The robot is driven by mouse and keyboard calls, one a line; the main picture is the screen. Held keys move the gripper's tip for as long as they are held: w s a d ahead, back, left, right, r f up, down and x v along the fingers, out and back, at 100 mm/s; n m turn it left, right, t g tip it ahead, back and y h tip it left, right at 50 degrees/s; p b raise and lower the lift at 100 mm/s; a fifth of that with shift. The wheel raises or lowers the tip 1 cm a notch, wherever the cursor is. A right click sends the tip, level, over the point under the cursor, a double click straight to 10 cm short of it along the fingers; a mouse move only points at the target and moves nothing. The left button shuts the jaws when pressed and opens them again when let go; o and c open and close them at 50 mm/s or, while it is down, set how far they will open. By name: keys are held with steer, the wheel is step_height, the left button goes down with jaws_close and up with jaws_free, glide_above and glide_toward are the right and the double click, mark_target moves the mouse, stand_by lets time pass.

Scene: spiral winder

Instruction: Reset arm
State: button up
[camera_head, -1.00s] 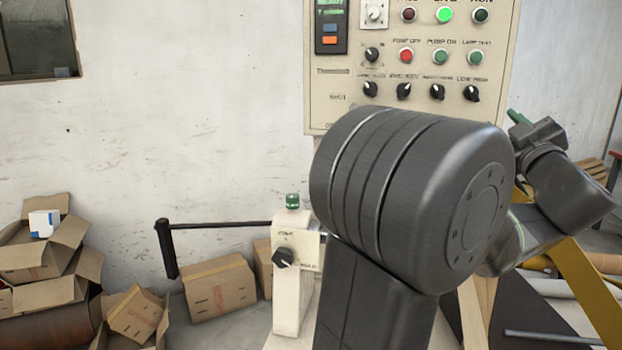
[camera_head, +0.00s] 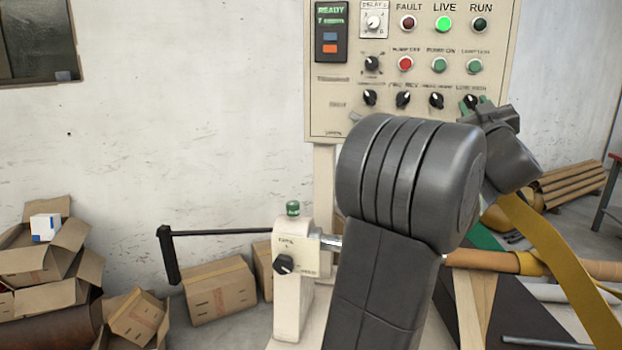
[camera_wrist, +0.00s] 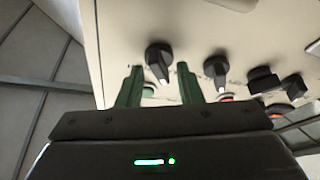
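My gripper (camera_head: 484,103) is at the lower right corner of the control panel (camera_head: 330,98) in the head view. In the wrist view its two green fingers (camera_wrist: 160,82) stand apart with nothing held between them. A black knob (camera_wrist: 158,62) shows beyond the gap and another black knob (camera_wrist: 216,72) lies just right of the right finger. I cannot tell how close the fingertips are to the panel. My arm's large dark joint hides part of the machine in the head view.
The panel carries several knobs and lamps; the green LIVE lamp (camera_head: 444,23) is lit and the display (camera_head: 330,17) reads READY. A crank handle (camera_head: 168,255) sticks out left of the machine.

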steer(key=m+h, duration=0.1)
steer(key=m, duration=0.1)
steer(key=m+h, duration=0.1)
steer(key=m, duration=0.2)
steer(key=shift+w+a+h, duration=0.15)
steer(key=shift+a+h, duration=0.05)
steer(key=shift+h, duration=0.1)
steer(key=m+g+h+p, duration=0.1)
steer(key=m+h+p, duration=0.1)
steer(key=m, duration=0.3)
steer(key=shift+a+r+m+h, duration=0.1)
steer(key=shift+m+h, duration=0.2)
steer(key=shift+h, duration=0.2)
steer(key=shift+m, duration=0.6)
steer(key=shift+g+h, duration=0.3)
steer(key=shift+h, duration=0.1)
steer(key=shift+f, duration=0.25)
